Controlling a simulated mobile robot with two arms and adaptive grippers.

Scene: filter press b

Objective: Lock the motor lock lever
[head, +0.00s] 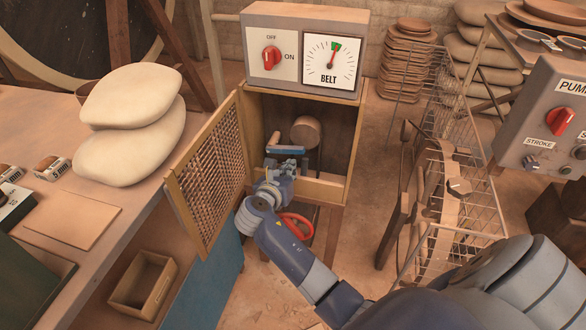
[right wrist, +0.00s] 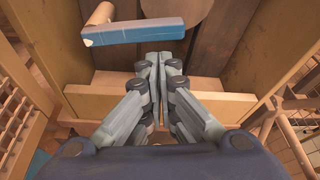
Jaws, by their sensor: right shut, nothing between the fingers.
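The motor lock lever appears as a blue bar (head: 286,150) inside the open wooden cabinet below the BELT gauge. In the right wrist view the blue bar (right wrist: 135,32) lies across, tilted slightly, with a pale wooden stub (right wrist: 101,14) at its left end. My right gripper (head: 281,162) reaches into the cabinet opening just below the bar. In the right wrist view my right gripper (right wrist: 160,60) has its fingers together with nothing between them. A gap shows between the fingertips and the bar there. My left gripper is not in view.
The cabinet's mesh door (head: 208,170) hangs open on the left. A wooden front ledge (right wrist: 220,100) crosses the opening below the bar. A round wooden part (head: 306,132) sits behind. A red wheel (head: 295,226) is below, and a wire rack (head: 455,180) stands right.

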